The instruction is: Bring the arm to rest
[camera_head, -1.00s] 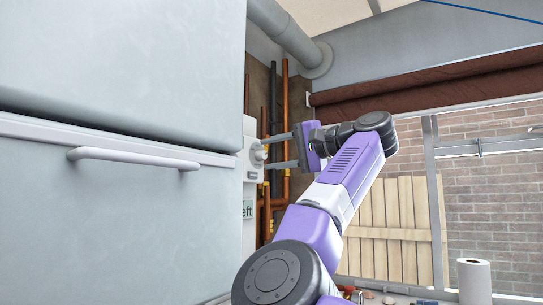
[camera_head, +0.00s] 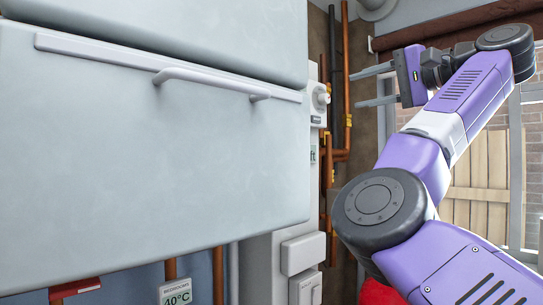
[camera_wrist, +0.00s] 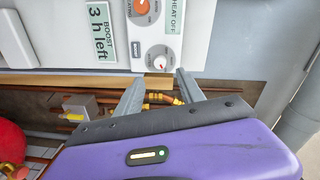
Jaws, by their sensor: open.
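My gripper (camera_head: 352,88) is at the upper right of the head view, with its two grey fingers apart and nothing between them. My purple arm (camera_head: 455,110) reaches up from the lower right and bends back at the top. The white control panel (camera_head: 315,75) with a round knob (camera_head: 320,97) is left of the fingertips, with a gap between. In the wrist view the fingers (camera_wrist: 158,77) point toward the panel's lower edge. A grey dial (camera_wrist: 160,57) is just beyond them, and an orange dial (camera_wrist: 142,10) is higher up.
A big pale cabinet with a bar handle (camera_head: 210,80) fills the left. Copper pipes (camera_head: 347,75) run behind the gripper. A label reads "BOOST 3 h left" (camera_wrist: 100,32). A red rounded thing (camera_head: 380,292) is low beside my arm. A thermostat reads 40°C (camera_head: 175,293).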

